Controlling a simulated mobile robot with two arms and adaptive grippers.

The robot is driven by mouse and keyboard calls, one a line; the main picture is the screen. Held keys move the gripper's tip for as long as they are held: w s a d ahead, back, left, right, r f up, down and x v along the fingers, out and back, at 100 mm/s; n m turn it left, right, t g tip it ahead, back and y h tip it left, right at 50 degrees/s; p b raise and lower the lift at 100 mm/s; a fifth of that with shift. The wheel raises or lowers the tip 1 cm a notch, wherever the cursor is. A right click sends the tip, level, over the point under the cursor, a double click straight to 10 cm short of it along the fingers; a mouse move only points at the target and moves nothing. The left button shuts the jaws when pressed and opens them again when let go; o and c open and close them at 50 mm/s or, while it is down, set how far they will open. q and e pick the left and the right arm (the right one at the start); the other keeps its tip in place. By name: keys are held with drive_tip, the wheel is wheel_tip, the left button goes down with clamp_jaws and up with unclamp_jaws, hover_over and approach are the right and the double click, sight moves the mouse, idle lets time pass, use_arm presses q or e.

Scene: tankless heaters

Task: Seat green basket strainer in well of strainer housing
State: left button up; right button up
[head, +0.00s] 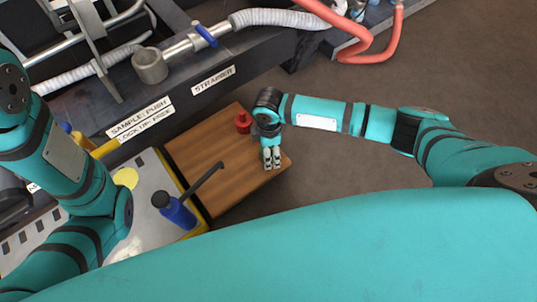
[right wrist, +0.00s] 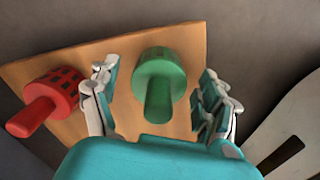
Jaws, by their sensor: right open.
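The green basket strainer (right wrist: 162,72) stands on a wooden board (head: 205,160) in the right wrist view, its handle toward the camera. My right gripper (head: 272,160) is open over the board's right edge, with its fingers on either side of the green strainer and gaps between. In the head view the gripper hides the green strainer. The strainer housing (head: 150,66) is a grey open-topped cup on a pipe at the upper left, by the STRAINER label (head: 213,80). My left arm shows at the left, but its gripper is not visible.
A red basket strainer (right wrist: 50,92) stands left of the gripper on the board; it also shows in the head view (head: 243,122). A blue bottle-like object (head: 175,210) with a dark bar stands on the grey panel at left. Orange hoses (head: 380,50) lie upper right. Floor right is clear.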

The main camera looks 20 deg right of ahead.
drive_tip(key=c, duration=1.3)
drive_tip(key=shift+o, duration=0.2)
